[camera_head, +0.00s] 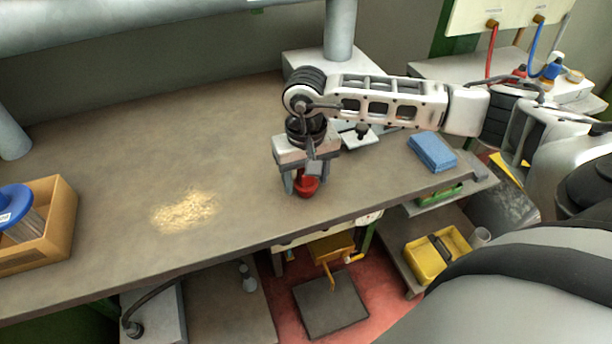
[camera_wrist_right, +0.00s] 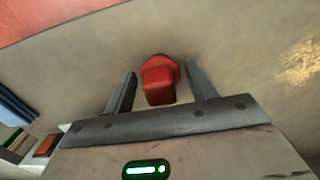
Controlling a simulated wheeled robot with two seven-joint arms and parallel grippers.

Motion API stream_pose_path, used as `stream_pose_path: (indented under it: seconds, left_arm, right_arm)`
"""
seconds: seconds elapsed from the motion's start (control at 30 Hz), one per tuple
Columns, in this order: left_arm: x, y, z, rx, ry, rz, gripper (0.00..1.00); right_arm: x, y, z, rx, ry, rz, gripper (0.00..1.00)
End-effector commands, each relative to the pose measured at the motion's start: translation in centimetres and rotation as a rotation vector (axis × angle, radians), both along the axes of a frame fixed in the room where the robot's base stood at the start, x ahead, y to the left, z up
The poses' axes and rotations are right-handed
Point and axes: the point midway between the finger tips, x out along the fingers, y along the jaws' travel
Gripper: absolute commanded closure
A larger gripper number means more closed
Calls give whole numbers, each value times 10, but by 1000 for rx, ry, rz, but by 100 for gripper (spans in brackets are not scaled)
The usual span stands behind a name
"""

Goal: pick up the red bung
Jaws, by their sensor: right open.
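The red bung (camera_head: 306,186) stands on the brown bench top near its front edge, under my right gripper. In the right wrist view the red bung (camera_wrist_right: 159,80) lies between the two fingers, with a visible gap on each side. My right gripper (camera_head: 300,186) is open and points down, with its fingers around the bung; it also shows in the right wrist view (camera_wrist_right: 160,85). Part of the bung is hidden by the gripper in the head view. My left gripper is not in view.
A wooden box (camera_head: 62,222) with a blue reel (camera_head: 14,203) stands at the far left. A blue sponge-like block (camera_head: 432,151) lies to the right. The bench's front edge is close to the bung.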

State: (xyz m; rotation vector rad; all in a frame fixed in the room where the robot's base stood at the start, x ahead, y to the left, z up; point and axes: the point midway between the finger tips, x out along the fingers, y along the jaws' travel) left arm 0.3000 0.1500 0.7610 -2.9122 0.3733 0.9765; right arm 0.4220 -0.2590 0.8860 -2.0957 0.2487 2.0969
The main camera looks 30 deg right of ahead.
Motion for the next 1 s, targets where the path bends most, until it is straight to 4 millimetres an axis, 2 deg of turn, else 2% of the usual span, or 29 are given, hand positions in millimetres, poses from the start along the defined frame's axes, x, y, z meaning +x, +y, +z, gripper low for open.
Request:
stream_pose_path:
  seconds: [0.27, 0.3, 0.4, 0.43, 0.8, 1.0]
  left_arm:
    - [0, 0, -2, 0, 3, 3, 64]
    - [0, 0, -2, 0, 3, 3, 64]
    - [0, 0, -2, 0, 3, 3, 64]
    - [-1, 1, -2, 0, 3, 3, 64]
    - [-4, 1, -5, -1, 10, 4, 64]
    - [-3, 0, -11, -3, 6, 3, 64]
  right_arm:
    - [0, 0, -6, 0, 0, 0, 44]
    - [0, 0, -6, 0, 0, 0, 46]
    - [0, 0, -6, 0, 0, 0, 74]
    - [0, 0, -6, 0, 0, 0, 80]
    - [0, 0, -3, 0, -1, 0, 80]
    - [2, 0, 17, 0, -7, 1, 80]
